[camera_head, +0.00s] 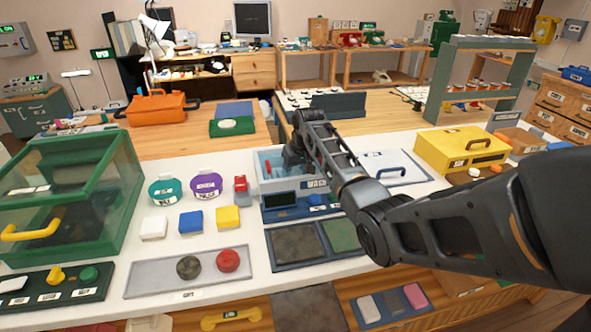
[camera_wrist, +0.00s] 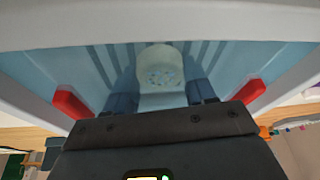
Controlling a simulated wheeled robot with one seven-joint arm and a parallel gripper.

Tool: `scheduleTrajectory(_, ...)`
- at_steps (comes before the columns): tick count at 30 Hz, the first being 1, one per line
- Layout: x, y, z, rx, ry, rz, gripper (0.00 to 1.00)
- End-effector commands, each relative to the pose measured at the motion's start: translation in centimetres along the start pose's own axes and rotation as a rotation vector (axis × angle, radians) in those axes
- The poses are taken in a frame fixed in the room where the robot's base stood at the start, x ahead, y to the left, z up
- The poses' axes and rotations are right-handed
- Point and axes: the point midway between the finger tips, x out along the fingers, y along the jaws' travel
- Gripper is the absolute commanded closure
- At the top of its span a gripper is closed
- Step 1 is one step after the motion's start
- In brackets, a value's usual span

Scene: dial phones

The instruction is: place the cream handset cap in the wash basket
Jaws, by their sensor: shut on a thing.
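My gripper (camera_head: 292,156) reaches down into a pale box with a light blue inside (camera_head: 266,166), in the middle of the white counter. In the wrist view, its two dark fingers (camera_wrist: 162,98) are closed around a pale piece that looks like the cream handset cap (camera_wrist: 161,66); its round, speckled face shows just beyond the fingertips. The blue interior (camera_wrist: 90,62) with its ribs surrounds it, seemingly the wash basket or its basin. Red grips (camera_wrist: 70,102) show at both sides. I cannot tell whether the cap touches the bottom. The head view hides the cap behind my arm.
A green glass case (camera_head: 75,190) is far left. Pads lie in front.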

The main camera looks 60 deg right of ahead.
Motion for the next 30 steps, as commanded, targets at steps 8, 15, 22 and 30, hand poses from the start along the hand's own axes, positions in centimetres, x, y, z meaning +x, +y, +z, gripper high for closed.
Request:
scheduleTrajectory(8,0.2,0.0,0.1,0.0,0.0,0.0,0.43)
scheduleTrajectory(15,0.1,0.0,0.1,0.0,0.0,0.0,0.2)
scheduleTrajectory(22,0.1,0.0,0.0,0.0,0.0,0.0,0.2)
scheduleTrajectory(30,-2.5,0.0,-0.1,0.001,0.004,0.0,0.2)
